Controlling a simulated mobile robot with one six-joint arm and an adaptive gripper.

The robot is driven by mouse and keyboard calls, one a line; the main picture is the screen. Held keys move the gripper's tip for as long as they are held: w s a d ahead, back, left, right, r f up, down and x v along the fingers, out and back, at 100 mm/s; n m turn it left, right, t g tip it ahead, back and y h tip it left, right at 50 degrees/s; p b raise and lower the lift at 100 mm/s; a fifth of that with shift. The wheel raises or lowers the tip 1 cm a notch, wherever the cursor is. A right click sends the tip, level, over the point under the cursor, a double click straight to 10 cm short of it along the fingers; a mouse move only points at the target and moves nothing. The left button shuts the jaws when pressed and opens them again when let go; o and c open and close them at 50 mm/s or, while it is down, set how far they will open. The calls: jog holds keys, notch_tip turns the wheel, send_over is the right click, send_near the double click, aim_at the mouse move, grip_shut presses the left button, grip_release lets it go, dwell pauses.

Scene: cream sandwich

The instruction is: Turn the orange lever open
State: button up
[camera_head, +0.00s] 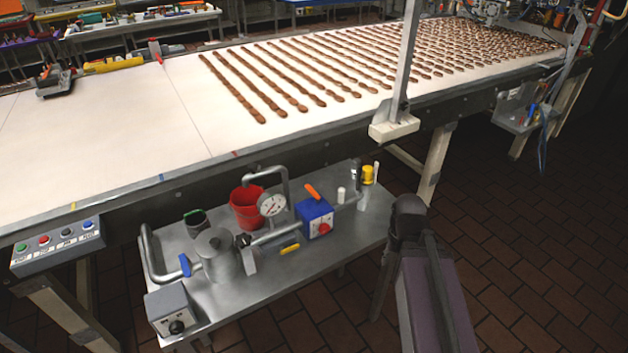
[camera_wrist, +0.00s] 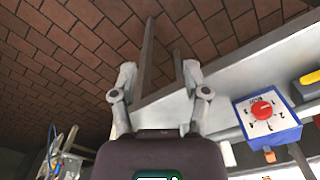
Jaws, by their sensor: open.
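The orange lever (camera_head: 311,191) sits on the pipework just behind the blue box (camera_head: 315,217) with its red knob, slanting up to the left. In the wrist view a small orange piece, likely the same lever (camera_wrist: 269,154), shows at the lower edge of the blue box (camera_wrist: 268,124). My gripper (camera_wrist: 160,74) is open and empty in the wrist view. It is apart from the lever, with floor and the table's edge beyond its fingers. In the head view my dark arm stands right of the small metal table, and the gripper's fingers cannot be made out.
The metal table (camera_head: 245,300) also holds a gauge (camera_head: 272,205), a red bucket (camera_head: 247,205), a blue lever (camera_head: 185,265), a yellow handle (camera_head: 289,248) and a yellow-capped bottle (camera_head: 368,175). A conveyor (camera_head: 110,125) runs behind. Open tiled floor (camera_head: 520,250) lies to the right.

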jog(key=shift+a, duration=0.3)
notch_tip(320, 180, up, 16)
jog(key=n+p, duration=0.7)
jog(key=p, duration=0.9)
send_over(309, 188)
jog(key=shift+w+r, duration=0.1)
jog(key=shift+w, duration=0.05)
notch_tip(309, 188, down, 14)
jog(key=b, duration=1.3)
jog(key=shift+r, duration=0.1)
jog(key=shift+b, duration=0.3)
jog(key=shift+c, duration=0.2)
grip_shut()
